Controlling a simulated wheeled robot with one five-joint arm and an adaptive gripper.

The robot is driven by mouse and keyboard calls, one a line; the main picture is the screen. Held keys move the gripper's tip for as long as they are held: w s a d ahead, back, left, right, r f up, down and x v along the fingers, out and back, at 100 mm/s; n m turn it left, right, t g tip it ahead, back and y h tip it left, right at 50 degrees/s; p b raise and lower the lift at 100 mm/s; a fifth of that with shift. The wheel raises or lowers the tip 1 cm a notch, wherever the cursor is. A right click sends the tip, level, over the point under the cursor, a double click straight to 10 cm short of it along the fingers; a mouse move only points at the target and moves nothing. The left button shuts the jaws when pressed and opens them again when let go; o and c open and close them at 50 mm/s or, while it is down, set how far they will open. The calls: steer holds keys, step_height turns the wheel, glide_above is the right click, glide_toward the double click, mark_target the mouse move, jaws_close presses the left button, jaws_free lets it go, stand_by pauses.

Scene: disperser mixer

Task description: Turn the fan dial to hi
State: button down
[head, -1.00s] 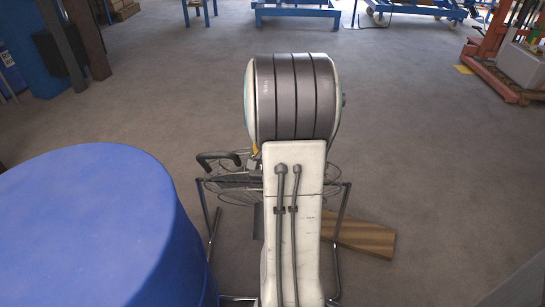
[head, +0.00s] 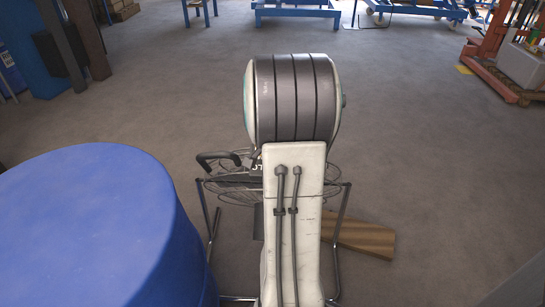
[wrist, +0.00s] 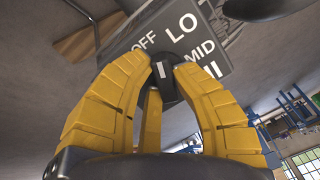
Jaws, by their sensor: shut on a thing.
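In the wrist view my gripper (wrist: 165,75) has its yellow fingers closed around the small dark fan dial (wrist: 166,90). A short white mark shows on the dial's face, pointing roughly up in the picture. The grey label panel (wrist: 188,48) behind it reads OFF, LO, MID and a partly covered HI. I cannot tell exactly which word the mark lines up with. In the head view the fan's wire guard (head: 228,191) and tubular stand (head: 213,222) show behind my arm. The dial and my fingers are mostly hidden there.
A large blue drum (head: 90,220) stands close on the left. A wooden board (head: 358,236) lies on the floor right of the fan. An orange-red machine (head: 492,70) stands far right. The grey floor between is mostly clear.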

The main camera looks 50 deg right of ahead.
steer(key=c, duration=1)
jaws_free()
steer(key=v, duration=1.2)
steer(key=shift+o, duration=0.2)
